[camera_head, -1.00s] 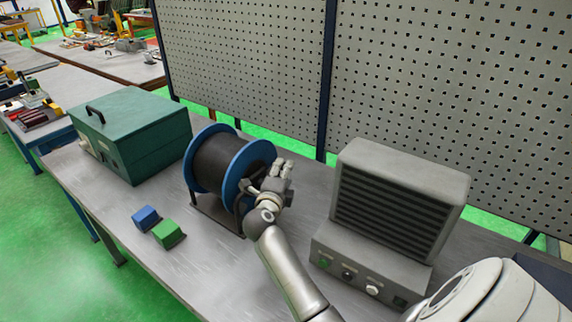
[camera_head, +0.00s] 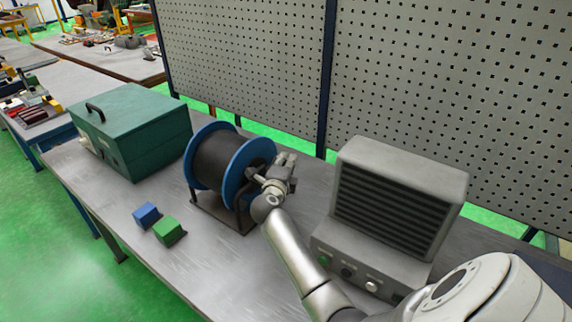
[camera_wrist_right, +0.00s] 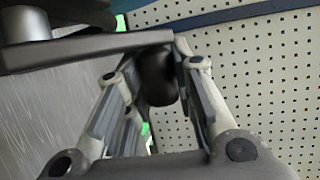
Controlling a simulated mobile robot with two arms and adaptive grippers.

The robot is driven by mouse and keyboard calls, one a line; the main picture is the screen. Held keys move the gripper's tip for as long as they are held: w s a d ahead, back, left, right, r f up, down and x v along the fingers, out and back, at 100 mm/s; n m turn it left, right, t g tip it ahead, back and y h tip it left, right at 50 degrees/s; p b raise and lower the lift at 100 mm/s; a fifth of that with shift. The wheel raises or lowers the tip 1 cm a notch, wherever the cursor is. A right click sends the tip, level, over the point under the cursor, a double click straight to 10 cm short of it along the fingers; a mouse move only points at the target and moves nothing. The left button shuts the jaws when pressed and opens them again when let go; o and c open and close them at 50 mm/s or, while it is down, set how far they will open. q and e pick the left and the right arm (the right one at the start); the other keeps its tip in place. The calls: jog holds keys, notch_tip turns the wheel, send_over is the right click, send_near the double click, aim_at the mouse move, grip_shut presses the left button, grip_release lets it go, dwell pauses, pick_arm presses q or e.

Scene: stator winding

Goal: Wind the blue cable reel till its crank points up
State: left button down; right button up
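The blue cable reel (camera_head: 244,172) stands on the grey workbench, with dark cable wound between two blue flanges on a dark stand. My right gripper (camera_head: 266,179) is at the outer side of its right flange and hides most of the crank in the head view. In the right wrist view, the flat crank arm (camera_wrist_right: 90,48) runs from a round hub at the upper left to a dark round handle (camera_wrist_right: 157,80). My left gripper is not in view.
A green case (camera_head: 140,138) stands left of the reel. A blue block (camera_head: 146,215) and a green block (camera_head: 168,231) lie in front. A grey louvred unit with knobs (camera_head: 395,160) stands close to the right of my arm. A perforated panel (camera_head: 440,90) rises behind the bench.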

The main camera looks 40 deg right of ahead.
grip_shut()
jog(key=shift+a+h+b, duration=0.25)
jog(key=shift+h+b, duration=0.05)
jog(key=shift+b, duration=0.5)
jog(key=shift+s+a+r+n+t+h+b, duration=0.15)
jog(key=shift+a+r+n+t+h+b, duration=0.55)
jog(key=shift+b, duration=0.9)
jog(key=shift+s+a+r+n+t+h+b, duration=0.15)
jog(key=shift+a+n+t+h+b, duration=0.2)
jog(key=shift+t+h+b, duration=0.85)
jog(key=shift+s+a+r+n+t+h+b, duration=0.15)
jog(key=shift+a+r+n+t+b, duration=0.35)
jog(key=shift+b, duration=1.5)
jog(key=o, duration=0.9)
grip_release()
